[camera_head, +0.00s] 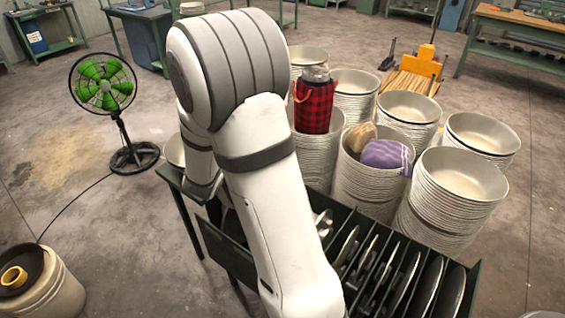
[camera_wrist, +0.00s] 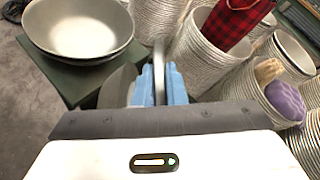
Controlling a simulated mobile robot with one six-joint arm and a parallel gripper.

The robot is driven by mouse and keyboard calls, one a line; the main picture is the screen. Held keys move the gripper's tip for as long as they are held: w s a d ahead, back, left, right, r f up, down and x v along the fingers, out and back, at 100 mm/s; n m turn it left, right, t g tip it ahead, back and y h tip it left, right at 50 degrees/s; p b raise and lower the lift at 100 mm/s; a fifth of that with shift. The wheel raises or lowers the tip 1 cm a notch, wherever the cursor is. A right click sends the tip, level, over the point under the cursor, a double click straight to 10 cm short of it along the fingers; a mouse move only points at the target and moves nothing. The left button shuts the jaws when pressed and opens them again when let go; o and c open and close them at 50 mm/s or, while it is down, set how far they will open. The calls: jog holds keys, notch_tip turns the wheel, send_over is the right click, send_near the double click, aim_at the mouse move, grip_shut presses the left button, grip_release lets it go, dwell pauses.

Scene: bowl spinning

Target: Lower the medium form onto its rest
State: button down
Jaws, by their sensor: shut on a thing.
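In the wrist view, my gripper (camera_wrist: 160,86) has its blue fingertips shut on a thin grey form (camera_wrist: 159,68), seen edge-on and standing upright between them. A second grey rounded piece (camera_wrist: 118,88) shows just left of the fingers; I cannot tell how far apart they are. In the head view my arm hides my gripper and the held form. The dark green slotted rack (camera_head: 472,285) holds several round grey forms (camera_head: 428,285) on edge at the lower right. The underside of the held form and its rest are hidden.
Pale bowls (camera_wrist: 80,28) sit on a green table (camera_wrist: 72,82) left of my gripper. Tall bowl stacks (camera_head: 452,195) stand behind the rack, with a red plaid bag (camera_head: 313,106) and a purple bundle (camera_head: 386,154) on them. A green fan (camera_head: 103,84) stands left; floor there is mostly clear.

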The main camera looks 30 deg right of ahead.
jog(key=s+d+f+m+g+h+b, duration=0.1)
jog(key=s+d+f+m+g+b, duration=0.1)
jog(key=d+m, duration=0.3)
jog(key=s+d+f+m+g+h+b, duration=0.2)
jog(key=s+d+m+g+b, duration=0.1)
jog(key=d, duration=0.5)
jog(key=shift+s+d+f+m+g, duration=0.35)
jog(key=shift+s+m+g, duration=0.55)
jog(key=shift+m, duration=0.9)
jog(key=shift+w+a+f+t+b, duration=0.1)
jog(key=shift+a+f+t+b, duration=0.05)
jog(key=shift+a+t+b, duration=0.2)
jog(key=shift+d+f+b, duration=0.1)
jog(key=shift+f+b, duration=2.8)
jog(key=shift+s+d+f+b, duration=0.1)
jog(key=shift+s+f+b, duration=0.2)
jog(key=shift+f+b, duration=0.4)
jog(key=shift+f+b, duration=0.3)
jog(key=shift+b, duration=0.25)
jog(key=shift+f+b, duration=0.35)
jog(key=shift+f, duration=0.2)
